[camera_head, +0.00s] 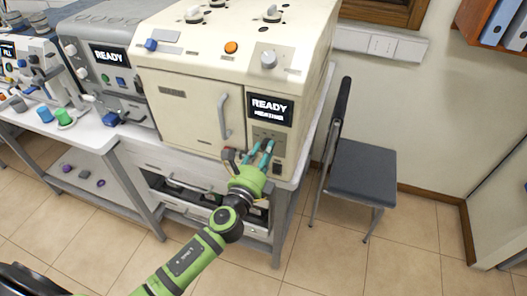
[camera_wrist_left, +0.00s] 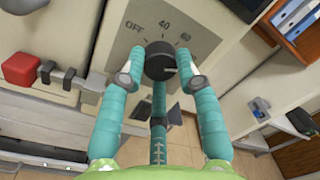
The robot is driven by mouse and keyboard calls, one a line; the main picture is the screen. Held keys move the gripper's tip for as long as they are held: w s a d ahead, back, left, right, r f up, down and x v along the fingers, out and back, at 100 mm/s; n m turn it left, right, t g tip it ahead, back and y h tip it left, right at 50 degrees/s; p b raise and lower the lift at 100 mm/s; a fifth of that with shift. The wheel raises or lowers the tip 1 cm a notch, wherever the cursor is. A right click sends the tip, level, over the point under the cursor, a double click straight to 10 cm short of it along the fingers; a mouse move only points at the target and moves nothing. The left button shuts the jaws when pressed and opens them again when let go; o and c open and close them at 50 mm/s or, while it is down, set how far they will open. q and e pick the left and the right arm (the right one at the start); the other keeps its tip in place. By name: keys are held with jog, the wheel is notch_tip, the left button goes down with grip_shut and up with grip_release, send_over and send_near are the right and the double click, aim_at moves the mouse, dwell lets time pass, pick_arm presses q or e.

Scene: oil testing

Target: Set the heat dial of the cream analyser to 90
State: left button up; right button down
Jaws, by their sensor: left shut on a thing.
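The cream analyser (camera_head: 190,105) stands on the bench, with a lit screen (camera_head: 269,110) reading READY and a smaller second line. Its heat dial (camera_wrist_left: 160,60) is a dark round knob on a light plate marked OFF, 40 and a further number at the right that is hard to read. A small pale mark shows at the dial's right side. My left gripper (camera_head: 261,153) is at the panel below the screen. In the left wrist view its teal fingers (camera_wrist_left: 161,78) are closed on the dial from both sides. The fingers hide the plate's lower part. My right gripper is out of view.
A red block (camera_wrist_left: 20,69) and a dark handle are left of the dial. A grey analyser (camera_head: 85,50) stands left of the cream one. A dark chair (camera_head: 363,170) stands close to the bench's right. Open tiled floor (camera_head: 330,255) lies in front.

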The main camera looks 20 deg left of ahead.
pick_arm(q)
jog(key=shift+r, duration=0.1)
dwell(0.3)
jog(key=o, duration=1.1)
jog(key=shift+o, duration=0.2)
jog(key=s, duration=1.2)
jog(key=shift+a+f, duration=0.25)
jog(key=shift+a, duration=0.15)
jog(key=shift+f, duration=0.1)
jog(key=s+a+f+n+g+b, duration=0.1)
jog(key=s+f+n+g, duration=0.15)
jog(key=f, duration=0.85)
jog(key=s+a+f+n+g+y+b, duration=0.1)
jog(key=s+a+f+n+g, duration=0.2)
jog(key=f, duration=0.8)
jog(key=s+f+n+g+b, duration=0.2)
jog(key=f+n+g, duration=0.15)
jog(key=f, duration=0.85)
jog(key=s+f+n+g+b, duration=0.1)
jog(key=s+f+n+g, duration=0.3)
jog(key=s+f+n, duration=0.3)
jog(key=s+a+f+n+g+b, duration=0.1)
jog(key=s+f+n+g, duration=0.3)
jog(key=s+f, duration=1.1)
jog(key=s+n+b, duration=0.1)
jog(key=s+n, duration=0.1)
jog(key=s, duration=0.4)
jog(key=shift+a+n, duration=0.15)
jog(key=shift+n, duration=0.25)
